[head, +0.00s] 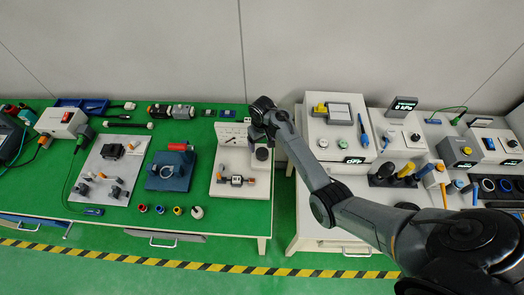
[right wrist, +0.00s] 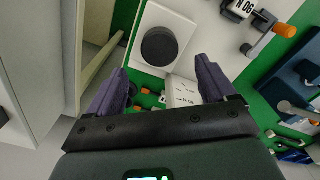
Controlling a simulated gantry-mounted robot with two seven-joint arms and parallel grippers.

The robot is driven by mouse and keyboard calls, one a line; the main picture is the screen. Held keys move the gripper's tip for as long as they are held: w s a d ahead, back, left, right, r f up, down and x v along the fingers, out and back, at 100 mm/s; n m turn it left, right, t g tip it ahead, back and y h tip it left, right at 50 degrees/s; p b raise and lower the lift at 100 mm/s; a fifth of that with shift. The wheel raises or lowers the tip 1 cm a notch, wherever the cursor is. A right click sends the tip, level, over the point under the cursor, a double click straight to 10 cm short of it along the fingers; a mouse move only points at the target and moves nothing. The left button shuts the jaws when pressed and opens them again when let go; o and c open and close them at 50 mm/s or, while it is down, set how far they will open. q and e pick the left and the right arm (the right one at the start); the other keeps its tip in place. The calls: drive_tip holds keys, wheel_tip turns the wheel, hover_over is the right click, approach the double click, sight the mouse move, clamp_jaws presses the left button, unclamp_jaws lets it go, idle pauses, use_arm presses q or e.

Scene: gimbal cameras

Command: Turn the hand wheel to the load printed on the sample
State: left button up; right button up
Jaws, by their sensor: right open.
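My right gripper (head: 262,135) is over the white-based rig (head: 226,192) at the right end of the green table. In the right wrist view its two purple fingers (right wrist: 163,67) are spread apart with nothing held between them. A dark round knob (right wrist: 159,47) sits on a white block beyond the fingertips, apart from them. A block marked "N 06" (right wrist: 240,9) and a shaft with an orange end (right wrist: 284,30) are to its upper right. A white printed card (right wrist: 184,92) shows between the fingers; its print is too small to read. I cannot tell which part is the hand wheel. My left gripper is not in view.
A blue fixture (head: 172,172) and a grey plate (head: 108,170) stand left of the rig. Several small coloured pieces (head: 160,210) lie near the front edge. A gap separates the green table from the white bench (head: 320,235) at right, which holds several instruments.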

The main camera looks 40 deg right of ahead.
sight(262, 152)
wheel_tip(262, 152, down, 7)
drive_tip(key=shift+r+b, duration=0.1)
drive_tip(key=shift+b, duration=0.4)
drive_tip(key=shift+c, duration=0.5)
drive_tip(key=c, duration=1)
